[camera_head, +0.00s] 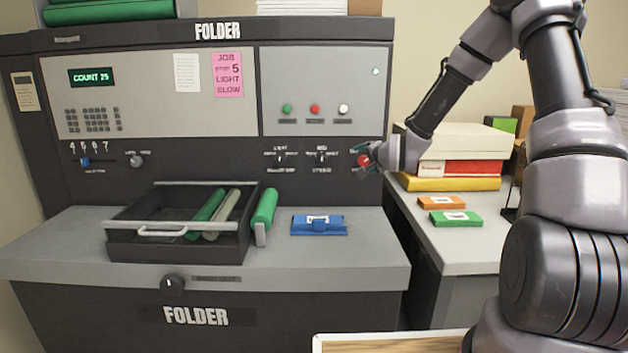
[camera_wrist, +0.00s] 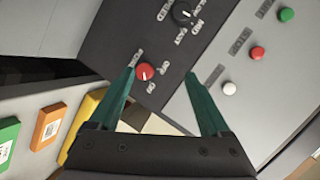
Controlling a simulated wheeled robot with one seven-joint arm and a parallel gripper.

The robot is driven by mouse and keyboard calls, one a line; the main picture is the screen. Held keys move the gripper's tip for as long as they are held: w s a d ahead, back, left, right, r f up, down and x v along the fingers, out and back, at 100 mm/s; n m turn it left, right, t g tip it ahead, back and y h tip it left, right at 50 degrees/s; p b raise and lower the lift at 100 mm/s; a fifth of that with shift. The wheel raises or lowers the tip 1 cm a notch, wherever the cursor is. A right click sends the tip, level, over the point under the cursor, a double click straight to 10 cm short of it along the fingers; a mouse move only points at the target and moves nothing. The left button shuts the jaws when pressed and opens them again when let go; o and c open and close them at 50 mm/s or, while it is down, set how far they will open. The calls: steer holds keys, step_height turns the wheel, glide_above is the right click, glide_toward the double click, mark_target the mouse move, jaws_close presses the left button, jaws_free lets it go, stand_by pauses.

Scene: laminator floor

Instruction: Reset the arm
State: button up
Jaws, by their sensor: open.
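My gripper (camera_head: 370,157) is at the right end of the folder's (camera_head: 325,72) control panel, near a red knob (camera_head: 362,160). In the wrist view my gripper (camera_wrist: 165,85) is open, with its two green fingers apart. The red knob (camera_wrist: 145,71) shows near the left finger's tip, with ON and OFF lettering around it. Nothing is held between the fingers. I cannot tell from the picture whether a finger touches the knob. My arm reaches in from the right side of the head view.
A black tray (camera_head: 120,240) with green and grey rollers stands on the folder's shelf, beside another green roller (camera_head: 265,210) and a blue item (camera_head: 319,226). A side table (camera_head: 470,258) holds stacked boxes (camera_head: 465,140), an orange pack (camera_head: 441,202) and a green pack (camera_head: 456,219).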

steer(key=s+d+r+n+g+h, duration=0.1)
steer(key=s+d+r+n+g, duration=0.15)
steer(key=s+r, duration=0.5)
steer(key=s+d+r+n+g+h, duration=0.1)
steer(key=s+d+r, duration=0.25)
steer(key=s, duration=0.75)
steer(key=s+d+r+n+g+h, duration=0.1)
steer(key=s+d+r+n+g, duration=0.1)
steer(key=s+r, duration=0.6)
steer(key=s+g+y, duration=0.1)
steer(key=s, duration=1.1)
steer(key=shift+s+d+n+y, duration=0.15)
steer(key=shift+d+n+y, duration=0.15)
steer(key=shift+n, duration=0.05)
